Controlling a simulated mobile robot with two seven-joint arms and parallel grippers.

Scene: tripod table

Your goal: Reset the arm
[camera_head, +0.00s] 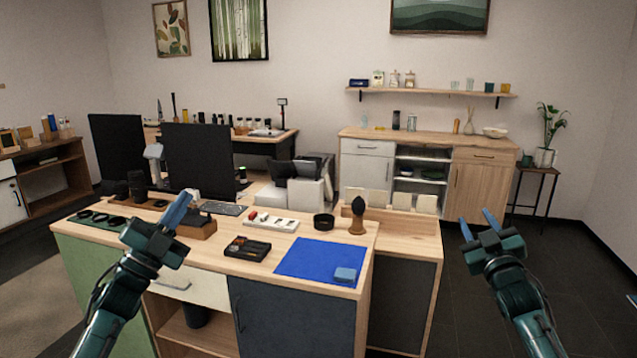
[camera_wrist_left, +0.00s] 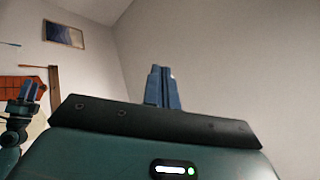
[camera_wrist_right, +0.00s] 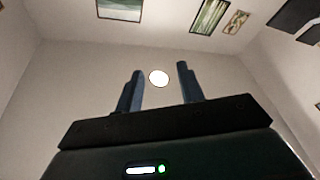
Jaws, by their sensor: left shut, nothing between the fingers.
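My left gripper (camera_head: 177,212) is raised in front of the left part of the wooden counter in the head view. Its blue fingers are together and hold nothing; they also show shut in the left wrist view (camera_wrist_left: 162,86). My right gripper (camera_head: 477,219) is raised over the floor to the right of the counter. Its two blue fingers are apart, with nothing between them. They also show spread in the right wrist view (camera_wrist_right: 159,82), with only wall and a round light behind.
The wooden counter (camera_head: 215,268) carries a blue mat (camera_head: 310,261) with a blue block (camera_head: 345,274), a black tray (camera_head: 247,248), a white tray (camera_head: 272,222) and a dark-headed brush (camera_head: 357,215). Monitors (camera_head: 205,158) stand behind.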

